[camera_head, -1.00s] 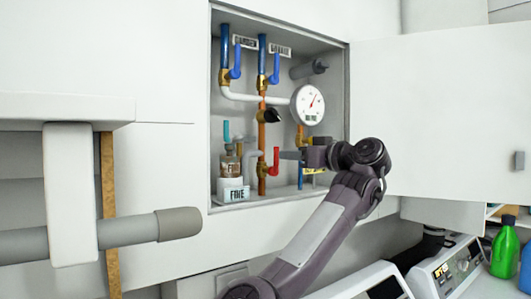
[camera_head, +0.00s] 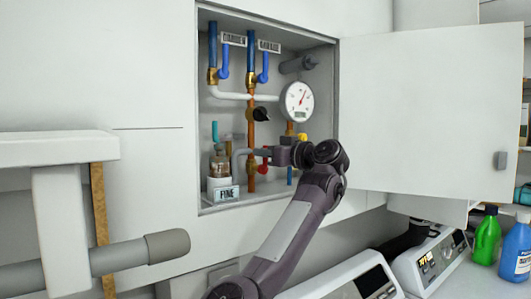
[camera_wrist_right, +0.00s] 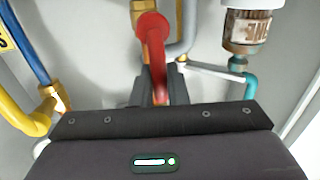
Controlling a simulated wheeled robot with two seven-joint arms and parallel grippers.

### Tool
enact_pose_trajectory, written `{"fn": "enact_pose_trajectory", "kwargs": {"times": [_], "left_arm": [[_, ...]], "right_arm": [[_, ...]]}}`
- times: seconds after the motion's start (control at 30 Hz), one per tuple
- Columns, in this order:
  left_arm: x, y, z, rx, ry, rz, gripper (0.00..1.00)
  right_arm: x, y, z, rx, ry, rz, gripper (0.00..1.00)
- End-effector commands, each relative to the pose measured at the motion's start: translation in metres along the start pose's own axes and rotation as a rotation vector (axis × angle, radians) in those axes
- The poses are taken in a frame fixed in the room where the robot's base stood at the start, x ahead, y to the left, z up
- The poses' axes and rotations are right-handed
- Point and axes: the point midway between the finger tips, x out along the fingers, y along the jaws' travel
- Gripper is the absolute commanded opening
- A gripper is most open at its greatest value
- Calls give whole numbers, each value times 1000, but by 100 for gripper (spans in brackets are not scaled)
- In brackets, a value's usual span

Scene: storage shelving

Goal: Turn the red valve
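The red valve (camera_head: 265,167) sits low on a copper pipe inside the open wall cabinet. My right gripper (camera_head: 268,154) reaches in from the right and covers part of its handle. In the right wrist view the red valve (camera_wrist_right: 153,35) has its handle running down between the two dark fingers (camera_wrist_right: 160,88). The fingers lie close along both sides of the handle and look shut on it. The handle's lower end is hidden by the gripper body. My left gripper is not in view.
A pressure gauge (camera_head: 297,101), a black knob (camera_head: 261,114) and blue handles (camera_head: 262,66) sit above the valve. The open cabinet door (camera_head: 425,115) borders the right side.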

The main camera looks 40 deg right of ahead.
Motion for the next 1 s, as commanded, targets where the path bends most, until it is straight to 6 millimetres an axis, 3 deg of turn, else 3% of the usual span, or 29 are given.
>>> {"fn": "enact_pose_trajectory", "kwargs": {"times": [0.47, 0.67, 1.0], "left_arm": [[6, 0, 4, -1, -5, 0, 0], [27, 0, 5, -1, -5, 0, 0], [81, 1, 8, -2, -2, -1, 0]], "right_arm": [[0, 1, 2, 18, 5, 0, 0], [-1, 5, 5, 98, 21, 0, 0], [-4, 18, 11, 376, 79, 0, 0]]}}
